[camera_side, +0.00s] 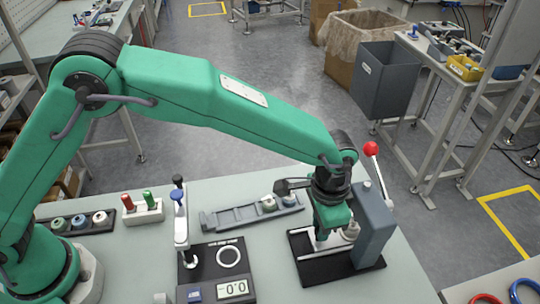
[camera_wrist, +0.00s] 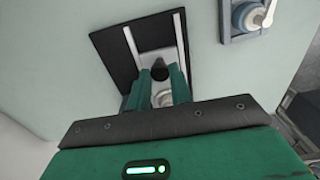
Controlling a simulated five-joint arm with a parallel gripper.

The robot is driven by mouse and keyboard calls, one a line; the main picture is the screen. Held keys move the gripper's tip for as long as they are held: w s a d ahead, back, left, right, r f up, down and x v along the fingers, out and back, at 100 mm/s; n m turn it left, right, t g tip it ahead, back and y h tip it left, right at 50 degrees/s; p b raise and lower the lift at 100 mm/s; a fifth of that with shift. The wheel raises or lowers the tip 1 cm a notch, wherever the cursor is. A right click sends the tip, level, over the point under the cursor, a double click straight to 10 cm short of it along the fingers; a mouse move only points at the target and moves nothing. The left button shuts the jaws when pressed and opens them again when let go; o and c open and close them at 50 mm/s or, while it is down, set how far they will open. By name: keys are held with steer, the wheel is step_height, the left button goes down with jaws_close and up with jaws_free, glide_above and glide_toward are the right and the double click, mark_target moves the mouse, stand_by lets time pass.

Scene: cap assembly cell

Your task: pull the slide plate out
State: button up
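The press station has a grey upright body (camera_side: 373,230) and a black base (camera_side: 312,270) with two pale rails. In the wrist view the base (camera_wrist: 112,50) and rails show from above. A dark knob (camera_wrist: 160,72) stands between the rails, with a pale round part (camera_wrist: 163,98) behind it. The slide plate itself is mostly hidden by my gripper. My gripper (camera_side: 325,232) is low over the base, pointing down. In the wrist view my gripper (camera_wrist: 160,75) has one green finger on each side of the knob, very close; contact is not clear.
A red-balled lever (camera_side: 370,149) rises beside the press body. A grey sloped rack (camera_side: 250,212) with small caps lies behind my gripper. A gauge with a display (camera_side: 232,289) stands to the left.

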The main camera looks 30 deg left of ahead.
jaws_close()
steer(key=shift+s+a, duration=3.2)
steer(key=o, duration=0.8)
jaws_free()
steer(key=shift+c, duration=0.2)
steer(key=shift+r, duration=0.15)
step_height(320, 180, up, 8)
steer(key=shift+f, duration=0.2)
